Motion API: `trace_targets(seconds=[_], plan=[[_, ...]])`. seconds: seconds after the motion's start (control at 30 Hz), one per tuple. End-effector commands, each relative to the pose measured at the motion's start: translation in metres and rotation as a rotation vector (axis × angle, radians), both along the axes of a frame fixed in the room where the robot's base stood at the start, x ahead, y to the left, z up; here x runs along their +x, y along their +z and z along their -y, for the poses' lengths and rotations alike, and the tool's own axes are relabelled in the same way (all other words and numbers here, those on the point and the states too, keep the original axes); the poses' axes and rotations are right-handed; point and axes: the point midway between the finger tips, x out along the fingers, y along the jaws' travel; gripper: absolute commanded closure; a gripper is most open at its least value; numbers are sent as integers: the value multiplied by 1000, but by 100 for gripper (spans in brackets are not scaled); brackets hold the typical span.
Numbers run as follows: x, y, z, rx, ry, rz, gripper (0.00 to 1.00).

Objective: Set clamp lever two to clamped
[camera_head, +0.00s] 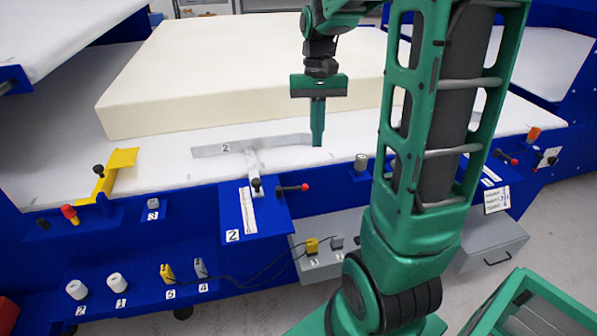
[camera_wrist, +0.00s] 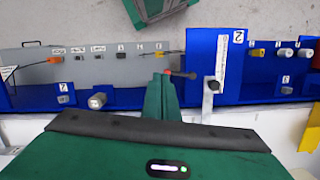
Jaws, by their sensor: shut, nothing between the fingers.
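Clamp lever two, a short dark rod with a red ball end (camera_head: 304,187), juts out to the right beside the blue plate labelled 2 (camera_head: 233,236). Its red ball also shows in the wrist view (camera_wrist: 193,75), just beside my fingertips in the picture. My gripper (camera_head: 317,144) is green, points down and is shut and empty. In the head view its tips are above and behind the lever, over the white bed near its front edge. I cannot tell whether it touches anything.
A large cream foam block (camera_head: 180,85) lies on the white bed behind my gripper. A yellow stop (camera_head: 118,162) stands at the left. Another red-ended lever (camera_head: 513,161) is at the right. Cylinders, plugs and grey boxes (camera_head: 328,262) line the blue front below.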

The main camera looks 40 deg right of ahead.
Motion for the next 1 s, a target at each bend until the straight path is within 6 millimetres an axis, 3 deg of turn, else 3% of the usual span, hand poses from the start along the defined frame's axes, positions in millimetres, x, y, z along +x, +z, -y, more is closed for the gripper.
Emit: trace_targets(seconds=[0.2,0.43,0.63,1.0], plan=[[52,-14,12,31,7,-49,100],[90,-30,21,55,13,-86,100],[104,-37,24,65,17,-97,100],[105,-38,24,65,17,-100,100]])
